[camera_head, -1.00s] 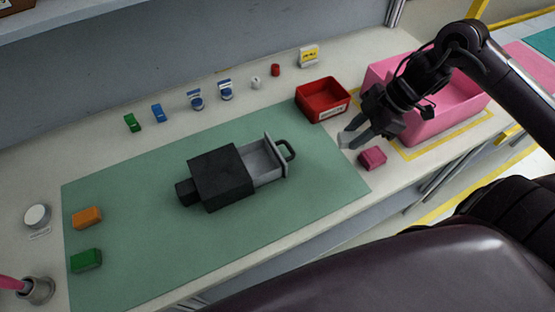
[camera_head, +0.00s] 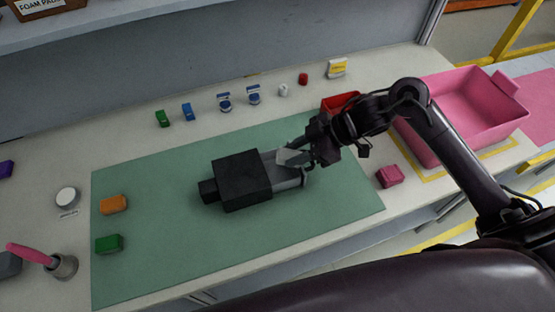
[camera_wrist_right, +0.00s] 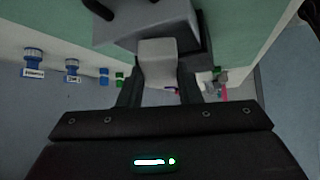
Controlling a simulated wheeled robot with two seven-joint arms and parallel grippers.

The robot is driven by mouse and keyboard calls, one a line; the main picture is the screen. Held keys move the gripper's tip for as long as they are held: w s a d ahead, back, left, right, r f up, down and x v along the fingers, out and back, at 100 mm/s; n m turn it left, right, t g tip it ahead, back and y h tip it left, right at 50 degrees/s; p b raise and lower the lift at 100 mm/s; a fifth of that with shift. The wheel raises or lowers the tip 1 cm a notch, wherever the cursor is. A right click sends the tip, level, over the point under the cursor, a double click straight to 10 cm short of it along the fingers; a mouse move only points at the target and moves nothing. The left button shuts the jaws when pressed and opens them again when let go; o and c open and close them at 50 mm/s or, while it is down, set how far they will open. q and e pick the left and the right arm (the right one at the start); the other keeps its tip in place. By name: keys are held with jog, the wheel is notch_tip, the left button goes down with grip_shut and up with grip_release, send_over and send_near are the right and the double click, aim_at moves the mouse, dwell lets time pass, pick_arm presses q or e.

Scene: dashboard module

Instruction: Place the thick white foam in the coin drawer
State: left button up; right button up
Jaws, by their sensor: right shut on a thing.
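The black dashboard module (camera_head: 243,180) lies on the green mat, with its grey coin drawer (camera_head: 289,181) pulled out to the right. My right gripper (camera_head: 299,152) is over the open drawer, shut on the thick white foam (camera_head: 287,157). In the right wrist view the foam (camera_wrist_right: 157,62) is a pale block between the two fingers, in front of the grey drawer (camera_wrist_right: 140,35). I cannot tell whether the foam is above the drawer or touching it. My fingers and wrist hide part of the drawer and its handle. My left gripper is out of view.
A red bin (camera_head: 338,101), partly hidden by my arm, and a large pink bin (camera_head: 425,140) stand to the right. A pink block (camera_head: 389,176) lies right of the mat (camera_head: 180,250). Orange (camera_head: 114,204) and green (camera_head: 109,243) blocks sit at its left. Small items line the back.

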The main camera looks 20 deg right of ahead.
aim_at(295, 155)
jog(key=x, duration=0.3)
jog(key=shift+a+f, duration=0.1)
jog(key=shift+f, duration=0.45)
jog(key=f, duration=0.2)
jog(key=shift+w+a+f, duration=0.1)
jog(key=shift+a+f, duration=0.2)
jog(key=shift+a, duration=0.05)
jog(key=h+p, duration=0.1)
jog(key=p, duration=0.1)
jog(key=a+r+g+h+p, duration=0.1)
jog(key=shift+w+a+h+p, duration=0.1)
jog(key=shift+w+h+p, duration=0.2)
jog(key=shift+w+p, duration=0.1)
jog(key=shift+a+f+h, duration=0.1)
jog(key=shift+f+h, duration=0.05)
jog(key=shift+h, duration=0.15)
jog(key=shift+s+f+p, duration=0.15)
jog(key=shift+f+p, duration=0.2)
jog(key=shift+f, duration=0.1)
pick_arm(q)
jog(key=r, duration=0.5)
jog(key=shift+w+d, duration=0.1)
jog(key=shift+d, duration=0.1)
pick_arm(e)
jog(key=shift+f, duration=0.15)
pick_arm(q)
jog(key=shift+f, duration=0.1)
